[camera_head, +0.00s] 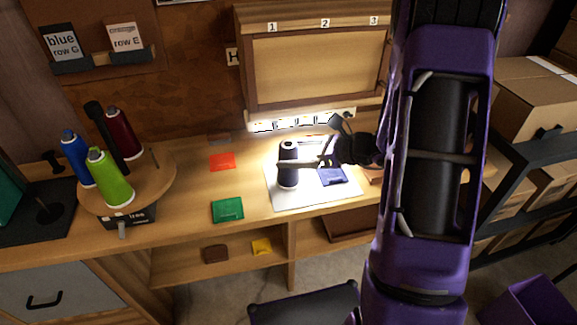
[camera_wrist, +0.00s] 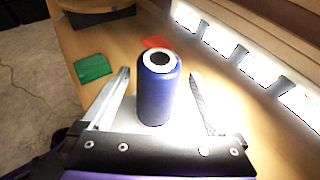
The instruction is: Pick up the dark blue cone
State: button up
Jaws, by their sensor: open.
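The dark blue cone (camera_head: 288,170) stands upright on a brightly lit white sheet (camera_head: 318,196) on the bench. In the wrist view the dark blue cone (camera_wrist: 157,92) has a pale top ring with a dark hole. My gripper (camera_head: 308,162) comes in from the right. In the wrist view my gripper (camera_wrist: 158,78) is open, with one finger on each side of the cone. Gaps show between the cone and both fingers, and its lower end is close to the gripper's palm in the picture.
A dark blue square (camera_head: 332,176) lies on the sheet. A green square (camera_head: 228,210) and red square (camera_head: 222,161) lie to the left. A round wooden stand (camera_head: 160,178) holds blue, green and dark red cones. A wooden cabinet (camera_head: 315,70) and lit strip (camera_head: 300,122) stand behind.

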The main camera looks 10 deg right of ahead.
jog(key=x, duration=0.4)
jog(key=shift+a+f+b, duration=0.2)
jog(key=shift+a+b, duration=0.1)
jog(key=shift+a, duration=0.05)
grip_shut()
jog(key=shift+r, duration=0.1)
notch_tip(320, 180, up, 10)
jog(key=p, duration=0.2)
